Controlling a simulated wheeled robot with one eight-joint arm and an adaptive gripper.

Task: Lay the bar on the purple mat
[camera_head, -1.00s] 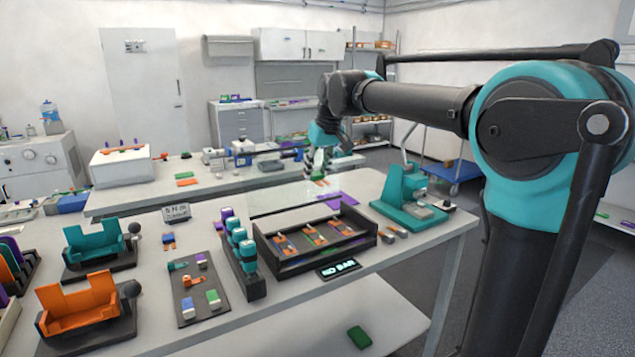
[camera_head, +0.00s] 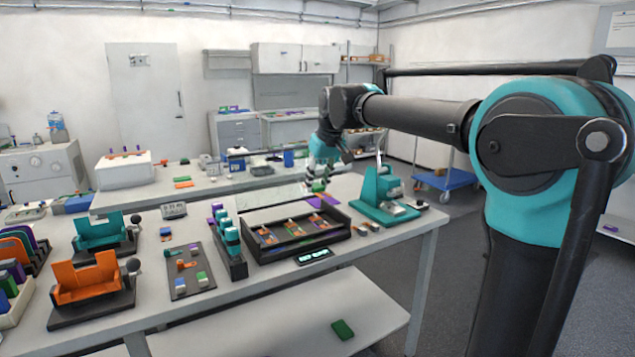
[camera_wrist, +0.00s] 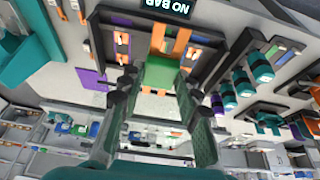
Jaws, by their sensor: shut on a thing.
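My gripper (camera_head: 318,186) hangs over the far edge of the dark tray and is shut on a green piece, taken as the bar (camera_wrist: 160,75). In the wrist view the bar sits between my two fingertips (camera_wrist: 157,80), and its far side is partly hidden. The purple mat (camera_head: 325,201) lies on the table just behind the tray, below and to the right of my gripper. It also shows in the wrist view (camera_wrist: 91,79), left of the fingers. The bar appears above the table, apart from the mat.
The dark tray (camera_head: 290,250) holds several orange-and-white pieces. A sign (camera_wrist: 167,7) reading NO BAR stands in front of it. A teal fixture (camera_head: 376,195) stands right of the mat, and a rack of teal-topped items (camera_head: 236,262) stands left of the tray.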

